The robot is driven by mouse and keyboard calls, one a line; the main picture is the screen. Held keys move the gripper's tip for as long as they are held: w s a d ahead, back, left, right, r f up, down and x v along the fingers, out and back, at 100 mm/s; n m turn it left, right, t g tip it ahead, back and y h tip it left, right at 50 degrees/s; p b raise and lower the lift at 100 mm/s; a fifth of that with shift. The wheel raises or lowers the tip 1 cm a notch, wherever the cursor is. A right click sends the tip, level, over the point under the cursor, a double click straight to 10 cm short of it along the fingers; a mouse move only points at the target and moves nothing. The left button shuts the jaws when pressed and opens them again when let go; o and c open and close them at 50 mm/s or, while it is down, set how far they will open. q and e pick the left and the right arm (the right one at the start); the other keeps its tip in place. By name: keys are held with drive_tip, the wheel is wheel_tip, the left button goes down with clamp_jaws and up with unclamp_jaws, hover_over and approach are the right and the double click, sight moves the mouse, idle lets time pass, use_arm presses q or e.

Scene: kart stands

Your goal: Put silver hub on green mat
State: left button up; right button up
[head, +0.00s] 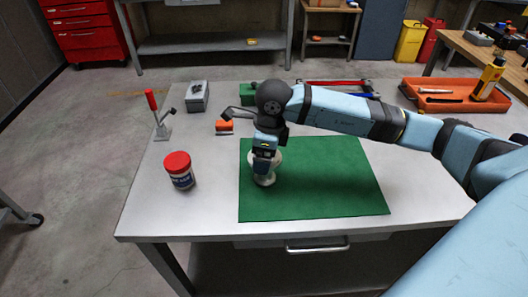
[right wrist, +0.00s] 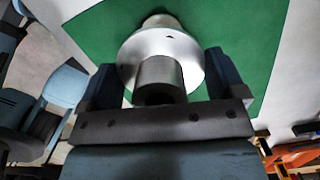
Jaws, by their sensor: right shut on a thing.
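The silver hub (head: 264,178) is a flanged round piece at the left part of the green mat (head: 330,190). My right gripper (head: 265,163) points down over it and is shut on it. In the right wrist view the hub (right wrist: 160,60) sits between the two dark fingers (right wrist: 160,85), its wide flange beyond them and the green mat (right wrist: 255,40) behind. Whether the hub touches the mat or is just above it, I cannot tell. My left gripper is not in view.
A red-lidded jar (head: 179,171) and a red-handled clamp (head: 157,116) stand on the left of the table. A grey box (head: 197,97), an orange block (head: 224,127) and an orange tray (head: 455,97) lie toward the back. The mat's right part is clear.

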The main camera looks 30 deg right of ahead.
drive_tip(key=o, duration=0.9)
drive_tip(key=shift+f, duration=0.1)
drive_tip(key=shift+c, duration=0.2)
drive_tip(key=r, duration=0.8)
drive_tip(key=s+d+r, duration=0.1)
drive_tip(key=r, duration=0.3)
drive_tip(key=shift+r+p, duration=0.15)
drive_tip(key=shift+p, duration=0.15)
drive_tip(key=shift+s, duration=0.1)
